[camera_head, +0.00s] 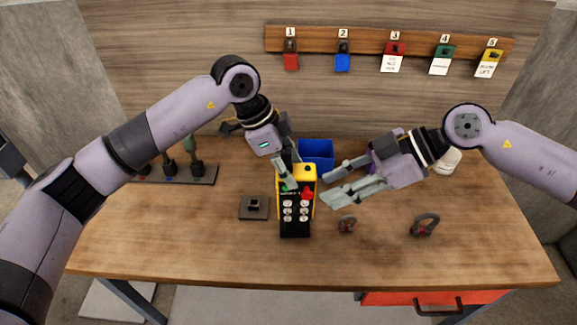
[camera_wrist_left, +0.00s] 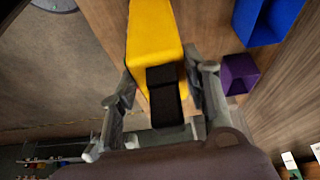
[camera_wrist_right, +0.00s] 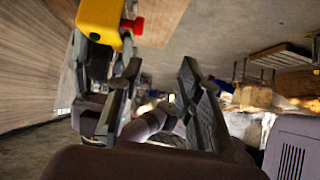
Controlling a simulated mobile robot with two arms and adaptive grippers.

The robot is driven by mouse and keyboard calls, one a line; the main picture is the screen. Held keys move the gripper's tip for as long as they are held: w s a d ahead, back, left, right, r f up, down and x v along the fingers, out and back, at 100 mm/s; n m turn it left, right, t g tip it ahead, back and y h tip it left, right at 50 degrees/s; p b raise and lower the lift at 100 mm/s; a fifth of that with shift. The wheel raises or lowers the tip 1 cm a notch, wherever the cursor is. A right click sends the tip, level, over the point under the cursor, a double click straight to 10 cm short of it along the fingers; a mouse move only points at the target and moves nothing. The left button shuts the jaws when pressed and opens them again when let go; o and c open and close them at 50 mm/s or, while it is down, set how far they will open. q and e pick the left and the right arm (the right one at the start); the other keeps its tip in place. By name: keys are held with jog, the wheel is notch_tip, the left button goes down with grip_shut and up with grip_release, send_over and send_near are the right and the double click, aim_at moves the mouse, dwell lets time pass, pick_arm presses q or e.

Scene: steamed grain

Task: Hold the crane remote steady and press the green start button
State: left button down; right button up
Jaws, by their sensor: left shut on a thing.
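The crane remote (camera_head: 297,224) is a yellow box with a black face, standing at the middle of the table. Its face has several white round buttons, a red button (camera_head: 308,193) at upper right and a green button (camera_head: 283,188) at upper left, partly covered by my left gripper (camera_head: 289,168). That gripper is shut on the top of the remote; the left wrist view shows the yellow body (camera_wrist_left: 154,35) between its fingers. My right gripper (camera_head: 334,183) is open and empty, just right of the remote. The right wrist view shows the yellow side and red button (camera_wrist_right: 132,26) beside one finger.
A blue bin (camera_head: 317,149) stands behind the remote. A dark square base (camera_head: 254,208) lies left of it, and two shackles (camera_head: 347,225) (camera_head: 424,226) lie to the right. A dark tray (camera_head: 190,175) is at far left. Numbered hooks with padlocks and tags (camera_head: 392,50) line the wall.

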grip_shut()
dwell(1.4)
